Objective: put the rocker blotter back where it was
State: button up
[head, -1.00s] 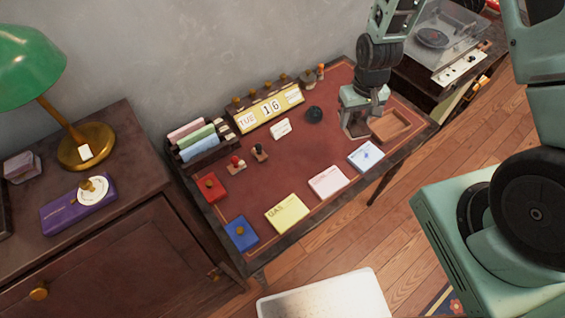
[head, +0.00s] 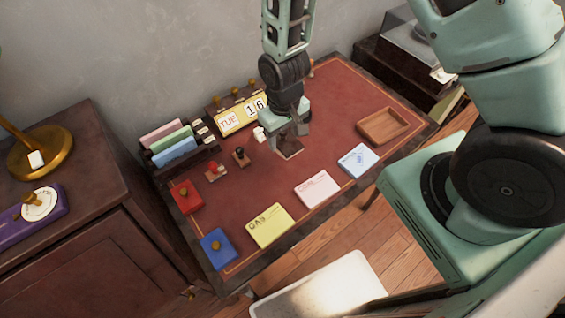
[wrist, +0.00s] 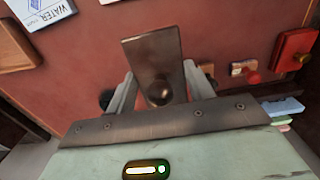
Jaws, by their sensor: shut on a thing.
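My gripper (head: 289,130) is shut on the rocker blotter (head: 289,149), a brown rectangular block, low over the middle of the red-topped desk (head: 330,100). I cannot tell whether the blotter touches the desk. In the wrist view the blotter (wrist: 150,55) shows as a brown plate with a round knob (wrist: 158,92) between the fingers of my gripper (wrist: 158,88). A shallow wooden tray (head: 383,124) sits empty at the desk's right. It shows partly at the left of the wrist view (wrist: 14,48).
Left of my gripper stand a dark-handled stamp (head: 240,156) and a red stamp (head: 216,172). The calendar (head: 238,115) is partly behind my arm. Yellow (head: 269,225), pink (head: 317,188) and blue-marked (head: 358,160) cards line the front. Desk surface between blotter and tray is clear.

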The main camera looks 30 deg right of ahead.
jog(key=shift+a+f+p, duration=0.15)
jog(key=shift+f+p, duration=0.8)
jog(key=shift+f, duration=3.85)
jog(key=shift+f, duration=0.1)
jog(key=o, duration=0.9)
notch_tip(320, 180, up, 12)
jog(key=shift+r+b, duration=0.1)
jog(key=shift+b, duration=1.15)
jog(key=s+a+r+n, duration=0.2)
jog(key=s+r, duration=0.3)
jog(key=r, duration=0.2)
jog(key=s+a+r+n, duration=0.1)
jog(key=s+a+r, duration=0.1)
jog(key=s+r, duration=0.4)
jog(key=s+a+r+n, duration=0.2)
jog(key=s+r, duration=0.4)
jog(key=r, duration=0.2)
jog(key=shift+a+n+y, duration=0.1)
jog(key=shift+n+y, duration=0.2)
